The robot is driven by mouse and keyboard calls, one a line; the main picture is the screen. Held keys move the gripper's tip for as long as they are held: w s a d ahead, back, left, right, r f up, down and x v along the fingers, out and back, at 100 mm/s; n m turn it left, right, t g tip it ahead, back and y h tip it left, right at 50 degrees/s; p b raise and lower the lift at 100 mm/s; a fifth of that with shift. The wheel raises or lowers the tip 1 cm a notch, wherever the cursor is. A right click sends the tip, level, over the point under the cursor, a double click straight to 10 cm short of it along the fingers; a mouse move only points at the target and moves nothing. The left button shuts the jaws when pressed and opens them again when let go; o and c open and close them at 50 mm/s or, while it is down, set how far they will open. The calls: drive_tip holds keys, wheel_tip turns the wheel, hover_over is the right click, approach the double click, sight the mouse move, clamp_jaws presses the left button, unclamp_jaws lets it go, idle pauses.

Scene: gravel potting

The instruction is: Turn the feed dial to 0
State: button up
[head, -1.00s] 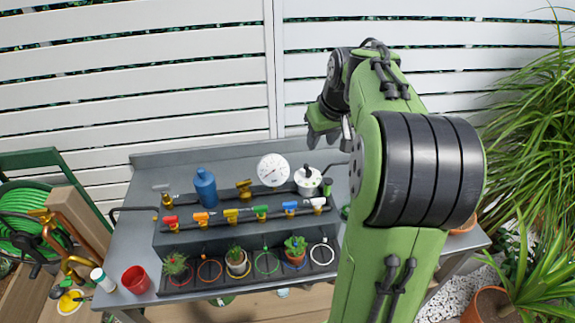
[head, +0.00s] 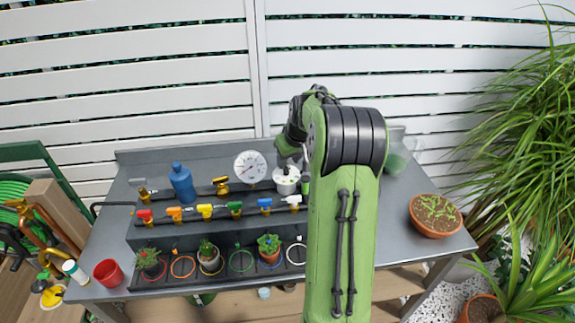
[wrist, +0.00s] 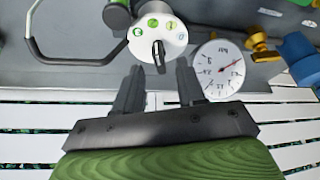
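The feed dial is a white round face (head: 286,181) with green marks, at the right end of the pipe row on the bench. In the wrist view the dial (wrist: 172,44) shows coloured round marks and a black pointer knob (wrist: 159,52). My gripper (wrist: 160,66) is open, with one fingertip on each side of the knob's near end. The mark for 0 is too small to read.
A white pressure gauge (head: 250,167) stands close to the dial's left; it also shows in the wrist view (wrist: 218,70). A blue bottle (head: 181,183) and several coloured valves are farther left. A terracotta bowl (head: 436,230) sits at the bench's right.

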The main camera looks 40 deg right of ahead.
sight(286, 169)
drive_tip(key=x, duration=0.2)
drive_tip(key=shift+w+f, duration=0.15)
drive_tip(key=shift+f, duration=0.05)
clamp_jaws()
drive_tip(key=shift+m, duration=0.4)
drive_tip(key=m+h, duration=0.1)
drive_tip(key=m, duration=0.1)
drive_tip(key=shift+w+a+m+b, duration=0.1)
drive_tip(key=shift+a+m+b, duration=0.05)
drive_tip(key=shift+m+b, duration=0.2)
drive_tip(key=m+h, duration=0.1)
drive_tip(key=m, duration=0.1)
drive_tip(key=m+g, duration=0.1)
drive_tip(key=m, duration=0.1)
drive_tip(key=shift+w+a+m+h+p, duration=0.15)
drive_tip(key=shift+m+h+p, duration=0.1)
drive_tip(key=shift+h+p, duration=0.15)
drive_tip(key=m+g, duration=0.1)
drive_tip(key=m, duration=0.1)
drive_tip(key=m+g+p, duration=0.1)
drive_tip(key=m, duration=0.1)
drive_tip(key=shift+w+r+m+h, duration=0.1)
drive_tip(key=shift+w+m+h, duration=0.05)
drive_tip(key=shift+m+h, duration=0.15)
drive_tip(key=shift+w+m+g+p, duration=0.1)
drive_tip(key=shift+m+g+p, duration=0.85)
drive_tip(key=shift+m, duration=0.75)
